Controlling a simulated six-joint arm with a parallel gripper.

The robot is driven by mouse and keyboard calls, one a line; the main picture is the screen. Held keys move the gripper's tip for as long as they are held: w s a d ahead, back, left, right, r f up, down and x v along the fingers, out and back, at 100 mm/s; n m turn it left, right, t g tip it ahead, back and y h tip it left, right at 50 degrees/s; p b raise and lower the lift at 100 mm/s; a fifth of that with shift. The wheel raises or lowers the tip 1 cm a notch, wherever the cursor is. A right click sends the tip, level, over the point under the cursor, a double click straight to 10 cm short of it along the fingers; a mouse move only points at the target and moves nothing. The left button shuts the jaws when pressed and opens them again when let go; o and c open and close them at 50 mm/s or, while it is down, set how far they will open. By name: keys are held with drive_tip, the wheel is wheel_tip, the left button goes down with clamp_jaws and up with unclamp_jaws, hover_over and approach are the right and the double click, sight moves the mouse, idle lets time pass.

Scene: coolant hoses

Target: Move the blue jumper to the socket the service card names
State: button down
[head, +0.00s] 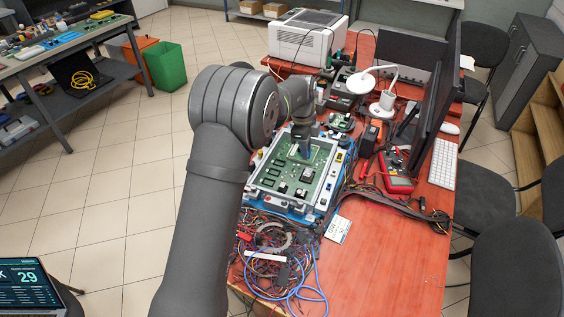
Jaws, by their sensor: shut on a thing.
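My gripper (304,146) is over the green circuit board (270,173), reaching down from my arm. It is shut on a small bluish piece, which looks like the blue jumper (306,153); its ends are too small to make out. The board lies in a white and blue frame on the red table, with dark chips and small parts on it. I cannot tell the sockets apart or whether the jumper touches one. A white card (338,228), likely the service card, lies on the table in front of the frame; its writing is too small to read surely.
A tangle of wires with a blue cable (300,291) lies at the table's front left. A red multimeter (396,172), a white lamp (381,106) and monitors stand to the right. A printer (305,38) is behind. The table's front right is mostly clear.

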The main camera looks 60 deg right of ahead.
hover_over(280, 164)
drive_tip(key=f, duration=0.6)
drive_tip(key=shift+w+f, duration=0.2)
drive_tip(key=shift+f, duration=0.2)
drive_tip(key=shift+w+f, duration=0.1)
drive_tip(key=shift+f, duration=1.95)
drive_tip(key=shift+f, duration=0.15)
drive_tip(key=c, duration=1.4)
unclamp_jaws()
drive_tip(key=shift+c, duration=0.2)
wheel_tip(280, 164, up, 12)
drive_tip(key=w, duration=0.1)
drive_tip(key=shift+w, duration=0.2)
